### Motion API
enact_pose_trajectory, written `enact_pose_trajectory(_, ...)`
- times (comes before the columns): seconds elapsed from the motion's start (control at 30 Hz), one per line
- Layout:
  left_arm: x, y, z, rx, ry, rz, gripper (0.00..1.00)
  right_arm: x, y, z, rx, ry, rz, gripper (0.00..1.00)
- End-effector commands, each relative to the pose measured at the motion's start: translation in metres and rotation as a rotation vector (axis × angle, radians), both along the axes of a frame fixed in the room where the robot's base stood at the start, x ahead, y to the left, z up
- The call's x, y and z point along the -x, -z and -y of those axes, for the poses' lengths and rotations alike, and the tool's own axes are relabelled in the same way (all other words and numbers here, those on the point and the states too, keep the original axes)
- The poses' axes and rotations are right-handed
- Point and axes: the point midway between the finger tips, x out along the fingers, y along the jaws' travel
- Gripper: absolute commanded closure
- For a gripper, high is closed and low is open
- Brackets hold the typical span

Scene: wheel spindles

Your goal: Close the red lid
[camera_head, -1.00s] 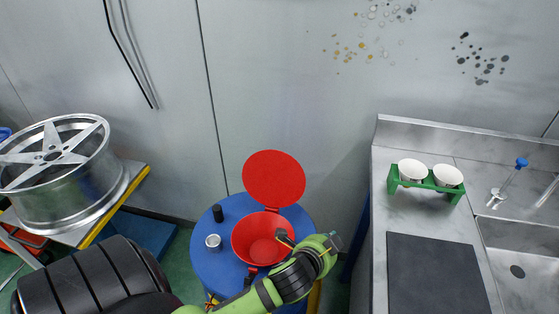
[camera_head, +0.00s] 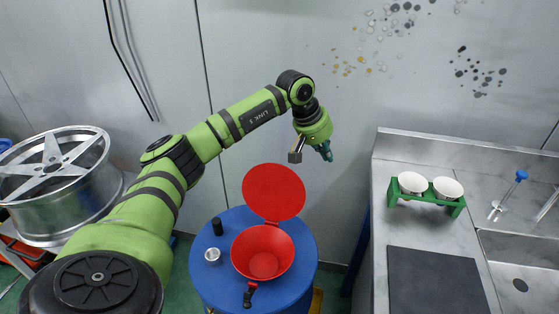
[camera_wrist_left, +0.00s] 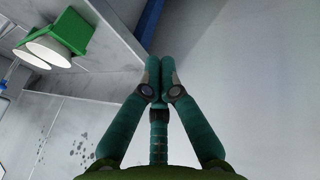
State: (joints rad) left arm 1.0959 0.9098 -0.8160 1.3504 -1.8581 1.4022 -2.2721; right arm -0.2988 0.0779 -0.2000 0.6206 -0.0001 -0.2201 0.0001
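The red lid (camera_head: 274,191) stands raised and open at the back of the red funnel (camera_head: 263,252), which sits on a blue drum (camera_head: 212,283). A black handle (camera_head: 249,294) sticks out at the funnel's front. My left gripper (camera_head: 327,155) is in the air above and to the right of the lid, apart from it. In the left wrist view its green fingers (camera_wrist_left: 158,88) come together at the tips with nothing between them. The lid is out of the left wrist view. My right gripper is not in view.
A black cylinder (camera_head: 217,226) and a silver can (camera_head: 212,255) stand on the drum's left side. At right, a steel counter (camera_head: 388,225) holds a green rack (camera_head: 428,200) with two white cups. A wheel rim (camera_head: 58,185) is at left. The wall is close behind the lid.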

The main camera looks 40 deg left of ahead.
Motion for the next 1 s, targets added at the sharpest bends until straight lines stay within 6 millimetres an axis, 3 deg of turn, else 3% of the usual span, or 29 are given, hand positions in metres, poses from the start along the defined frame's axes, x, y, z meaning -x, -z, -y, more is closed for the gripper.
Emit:
enact_pose_trajectory(0.03, 0.007, -0.012, -0.037, -0.111, 0.002, -0.030, 1.00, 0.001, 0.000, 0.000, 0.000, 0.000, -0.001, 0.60)
enact_pose_trajectory(0.1, 0.020, -0.024, -0.074, -0.225, 0.009, -0.081, 1.00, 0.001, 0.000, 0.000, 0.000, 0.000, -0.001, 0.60)
enact_pose_trajectory(0.23, 0.037, -0.037, -0.112, -0.334, 0.013, -0.151, 1.00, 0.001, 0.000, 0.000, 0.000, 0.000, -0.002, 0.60)
enact_pose_trajectory(0.43, 0.040, -0.025, -0.123, -0.361, 0.016, -0.177, 1.00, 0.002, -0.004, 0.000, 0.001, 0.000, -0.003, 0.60)
enact_pose_trajectory(0.9, 0.020, 0.055, -0.132, -0.357, 0.015, -0.173, 1.00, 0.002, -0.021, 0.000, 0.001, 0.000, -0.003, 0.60)
enact_pose_trajectory(1.0, 0.027, 0.054, -0.130, -0.360, 0.019, -0.171, 1.00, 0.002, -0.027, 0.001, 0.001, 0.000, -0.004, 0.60)
